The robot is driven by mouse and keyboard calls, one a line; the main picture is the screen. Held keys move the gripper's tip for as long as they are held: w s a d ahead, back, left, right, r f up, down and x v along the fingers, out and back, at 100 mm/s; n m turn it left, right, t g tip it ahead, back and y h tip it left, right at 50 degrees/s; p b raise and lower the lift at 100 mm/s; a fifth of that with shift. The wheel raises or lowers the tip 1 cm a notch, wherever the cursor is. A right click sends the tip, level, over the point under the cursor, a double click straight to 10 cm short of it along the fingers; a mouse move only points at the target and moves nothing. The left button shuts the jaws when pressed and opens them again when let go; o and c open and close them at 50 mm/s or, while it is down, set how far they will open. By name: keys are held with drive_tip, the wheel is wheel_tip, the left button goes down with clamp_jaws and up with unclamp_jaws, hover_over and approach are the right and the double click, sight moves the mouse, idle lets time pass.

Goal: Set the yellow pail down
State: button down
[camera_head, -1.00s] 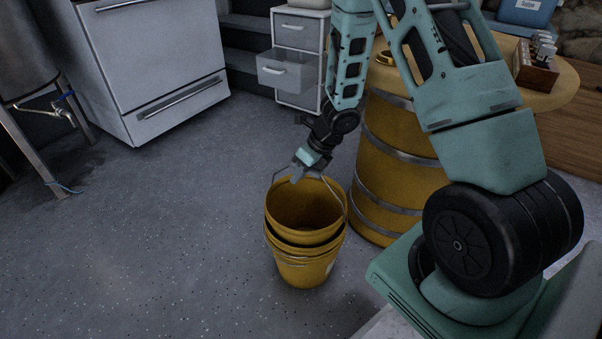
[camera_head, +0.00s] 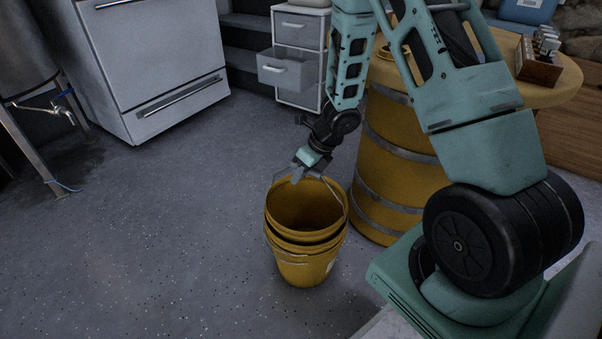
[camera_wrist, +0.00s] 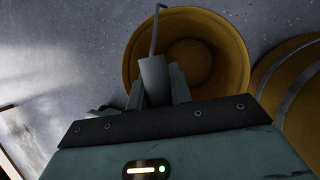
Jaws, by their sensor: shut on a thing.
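The yellow pail (camera_head: 302,240) is upright in the middle of the head view, and looks like nested pails with stacked rims. Its wire handle (camera_head: 342,195) is raised. My gripper (camera_head: 297,176) is above the pail's far rim and shut on the handle. In the wrist view the pail (camera_wrist: 235,50) is seen from above, open and empty-looking, and the handle (camera_wrist: 157,25) runs up from between the fingers of my gripper (camera_wrist: 158,82). I cannot tell whether the pail's bottom touches the floor.
A yellow barrel (camera_head: 400,165) with metal bands stands close to the right of the pail. A white stove (camera_head: 150,65) and a drawer unit (camera_head: 298,60) are at the back. A metal-legged stand (camera_head: 35,150) is at the left. The speckled floor (camera_head: 150,240) left of the pail is clear.

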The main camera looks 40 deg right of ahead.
drive_tip(key=shift+f, duration=0.3)
drive_tip(key=c, duration=1.2)
unclamp_jaws()
drive_tip(key=p+v, duration=0.8)
drive_tip(key=v, duration=0.9)
drive_tip(key=shift+s+d+r, duration=0.1)
drive_tip(key=shift+r, duration=0.1)
